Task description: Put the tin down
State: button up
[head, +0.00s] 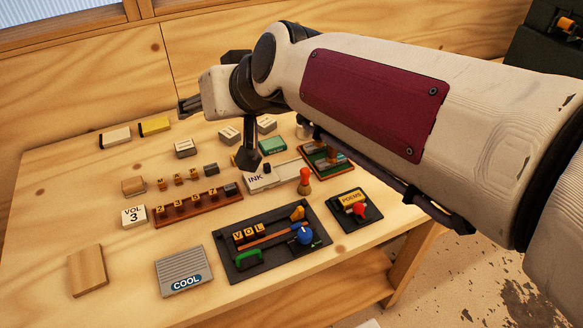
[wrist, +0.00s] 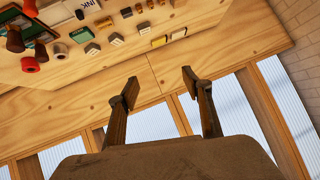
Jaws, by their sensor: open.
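My gripper (head: 189,105) is at the far left end of my arm, above the back part of the table. In the wrist view its two fingers (wrist: 160,86) are spread apart with nothing between them. A pale flat case lettered INK (head: 262,180) rests on the table, below and to the right of the gripper and apart from it. It also shows at the top of the wrist view (wrist: 91,5). It may be the tin, but I cannot tell for sure. My arm's dark hanging part covers some of its surroundings. No tin is in the gripper.
A wooden table (head: 60,200) carries a dark tray (head: 230,276) of letter blocks, a COOL plate (head: 184,270), a POEMS card (head: 356,210), a red-topped handle (head: 304,181) and several small blocks. A plywood wall (head: 80,75) stands behind. Bare tabletop shows at left.

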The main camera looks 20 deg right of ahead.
jog(key=s+d+f+g+h, duration=0.1)
jog(key=s+d+f, duration=0.1)
jog(key=s+f, duration=0.2)
jog(key=s+d+f+g+h, duration=0.1)
jog(key=s+d+f+g, duration=0.1)
jog(key=s, duration=0.8)
jog(key=s+d+f+g+h, duration=0.1)
jog(key=s+d+f, duration=0.2)
jog(key=s+f, duration=0.3)
jog(key=shift+s+d+g, duration=0.15)
jog(key=shift+s+g, duration=0.25)
jog(key=shift+s, duration=0.65)
jog(key=shift+o, duration=0.3)
jog(key=shift+f, duration=0.1)
dwell(1.7)
